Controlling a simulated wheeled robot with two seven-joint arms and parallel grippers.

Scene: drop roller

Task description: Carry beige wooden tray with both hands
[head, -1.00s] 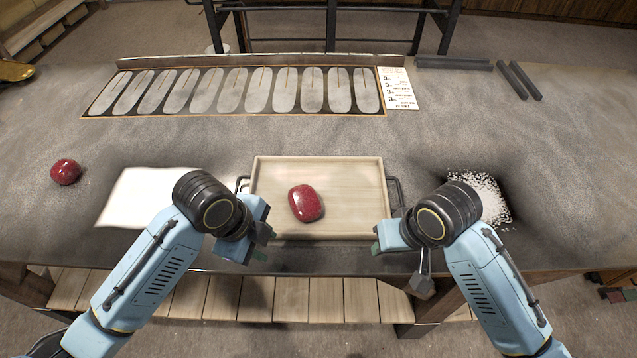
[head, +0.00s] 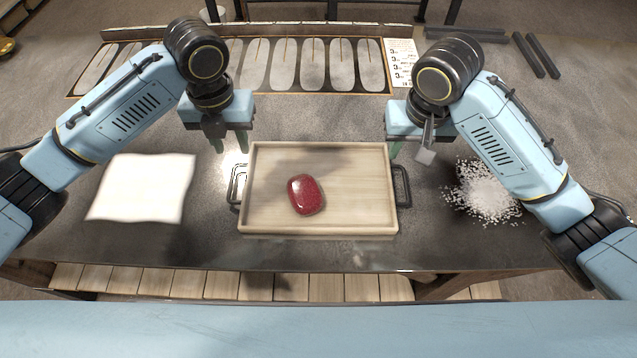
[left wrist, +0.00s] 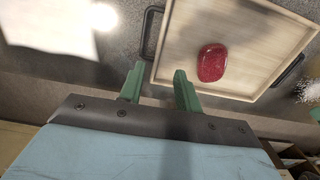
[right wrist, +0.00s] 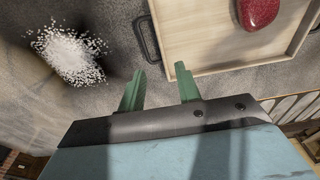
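The beige wooden tray (head: 340,222) lies on the dark table with a black handle at each end, the left handle (head: 238,186) and the right handle (head: 402,187). A glossy red stone-like object (head: 306,194) lies inside the tray. My left gripper (head: 231,142) is above and behind the left handle, its green fingers apart and empty, as the left wrist view shows (left wrist: 160,85). My right gripper (head: 402,148) is above and behind the right handle. Its fingers are apart and empty in the right wrist view (right wrist: 160,82). Neither gripper touches the tray.
A white sheet (head: 143,188) lies left of the tray. A pile of white grains (head: 484,192) lies to the right. A panel with pale oval slots (head: 312,66) and dark bars (head: 535,55) are at the back. The table's front edge is close to the tray.

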